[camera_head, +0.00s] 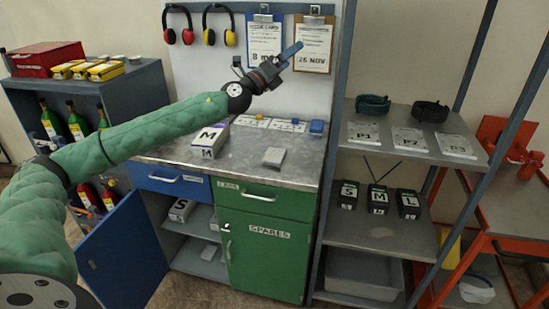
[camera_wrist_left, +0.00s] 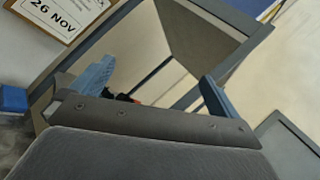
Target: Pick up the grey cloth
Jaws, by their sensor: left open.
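A small flat light grey piece (camera_head: 274,156), which looks like the folded grey cloth, lies on the metal worktop (camera_head: 240,155) in the head view. My left gripper (camera_head: 290,54) is raised well above and behind it, in front of the clipboards on the back panel, pointing up and right. In the left wrist view my left gripper (camera_wrist_left: 155,90) shows its two blue fingers spread apart with nothing between them. The grey piece is not seen in the left wrist view. My right gripper is not in view.
A white box marked M (camera_head: 209,141) stands left of the grey piece, below my arm. White cards (camera_head: 288,125) and a small blue block (camera_head: 317,127) lie along the worktop's back. A blue cabinet door (camera_head: 122,255) hangs open. Shelving (camera_head: 384,235) stands at the right.

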